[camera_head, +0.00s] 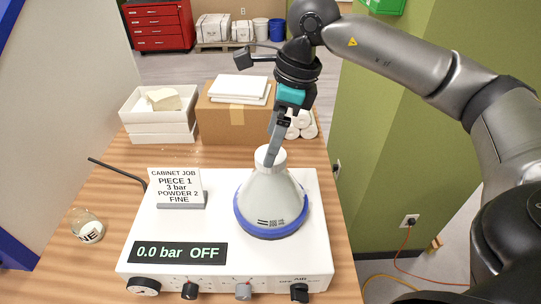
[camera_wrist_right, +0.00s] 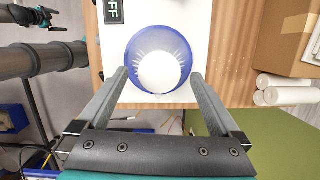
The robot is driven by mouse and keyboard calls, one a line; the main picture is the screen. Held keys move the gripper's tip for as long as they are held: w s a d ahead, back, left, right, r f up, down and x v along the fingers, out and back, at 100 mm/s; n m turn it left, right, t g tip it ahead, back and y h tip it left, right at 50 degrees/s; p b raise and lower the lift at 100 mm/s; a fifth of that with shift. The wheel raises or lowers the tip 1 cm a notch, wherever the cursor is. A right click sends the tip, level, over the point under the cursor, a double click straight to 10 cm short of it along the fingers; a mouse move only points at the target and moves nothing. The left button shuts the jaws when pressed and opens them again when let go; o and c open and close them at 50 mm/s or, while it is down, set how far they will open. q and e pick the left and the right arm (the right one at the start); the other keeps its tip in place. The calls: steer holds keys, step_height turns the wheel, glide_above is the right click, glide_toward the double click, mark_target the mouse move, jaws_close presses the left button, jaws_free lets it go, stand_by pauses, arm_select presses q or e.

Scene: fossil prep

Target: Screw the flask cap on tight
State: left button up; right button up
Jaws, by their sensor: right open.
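The flask (camera_head: 285,205) is a pale grey cone with a blue base rim, upright on the white console. Its round white cap (camera_head: 260,153) sits on the neck. My right gripper (camera_head: 271,155) comes down from above, with one finger in front of the cap. In the right wrist view the cap (camera_wrist_right: 160,72) lies between the two spread fingers, with gaps on both sides. The right gripper is open and empty. A dark and teal part at the wrist view's upper left looks like my left gripper (camera_wrist_right: 45,18); its jaws are unclear.
The white console (camera_head: 215,225) reads 0.0 bar OFF and carries a job card (camera_head: 175,185). A small glass jar (camera_head: 88,226) stands on the left. White trays (camera_head: 160,118), a cardboard box (camera_head: 232,120) and white rolls (camera_head: 302,125) stand behind. A green wall (camera_head: 385,170) is on the right.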

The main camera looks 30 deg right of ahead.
mark_target(280, 165)
steer(key=b+x, duration=0.3)
steer(key=shift+s+d+f+b, duration=0.2)
steer(key=shift+d+f+b, duration=0.1)
steer(key=shift+f, duration=0.1)
steer(key=shift+r, duration=0.1)
jaws_close()
stand_by(0.7)
